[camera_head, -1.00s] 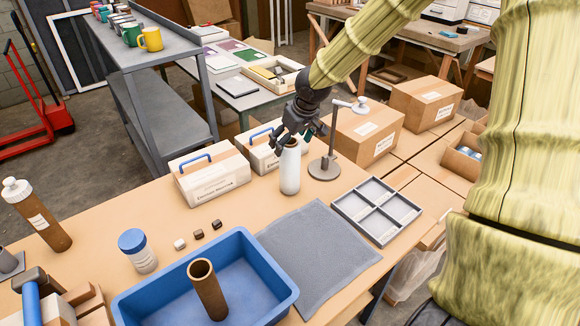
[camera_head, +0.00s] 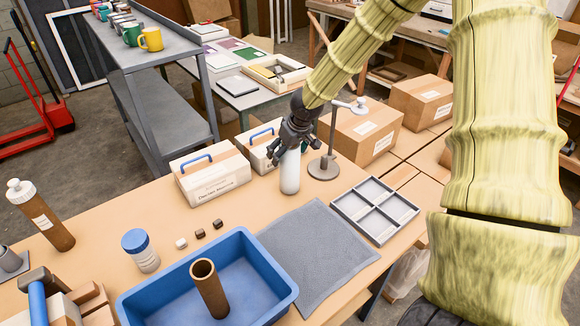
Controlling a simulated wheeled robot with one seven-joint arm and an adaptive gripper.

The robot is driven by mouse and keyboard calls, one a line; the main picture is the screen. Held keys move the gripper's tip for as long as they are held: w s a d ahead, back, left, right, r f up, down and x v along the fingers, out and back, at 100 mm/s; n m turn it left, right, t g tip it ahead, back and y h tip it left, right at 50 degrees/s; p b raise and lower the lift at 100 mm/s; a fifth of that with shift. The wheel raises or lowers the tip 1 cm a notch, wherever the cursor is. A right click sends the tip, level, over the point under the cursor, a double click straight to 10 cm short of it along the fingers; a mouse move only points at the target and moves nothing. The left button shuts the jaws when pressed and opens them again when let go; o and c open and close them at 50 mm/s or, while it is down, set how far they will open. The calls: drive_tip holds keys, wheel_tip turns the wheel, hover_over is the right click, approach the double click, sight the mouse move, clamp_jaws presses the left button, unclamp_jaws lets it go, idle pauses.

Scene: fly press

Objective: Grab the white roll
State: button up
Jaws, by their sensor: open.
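The white roll (camera_head: 290,177), a pale upright cylinder, stands on the workbench (camera_head: 250,210) behind the grey cloth. My gripper (camera_head: 287,155) is at its upper part, reaching down from above. Its dark fingers are open and overlap the roll's top in the picture. The top of the roll is mostly hidden by the fingers. I cannot tell whether they touch it.
A grey lamp-like stand (camera_head: 323,165) is close on the right. White boxes with blue handles (camera_head: 210,180) stand on the left. A grey divided tray (camera_head: 375,210), a grey cloth (camera_head: 318,255) and a blue tub (camera_head: 150,305) holding a brown tube (camera_head: 209,288) are nearer.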

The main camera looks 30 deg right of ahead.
drive_tip(key=shift+c, duration=0.4)
drive_tip(key=shift+s, duration=0.15)
drive_tip(key=c, duration=1.8)
drive_tip(key=shift+r, duration=0.1)
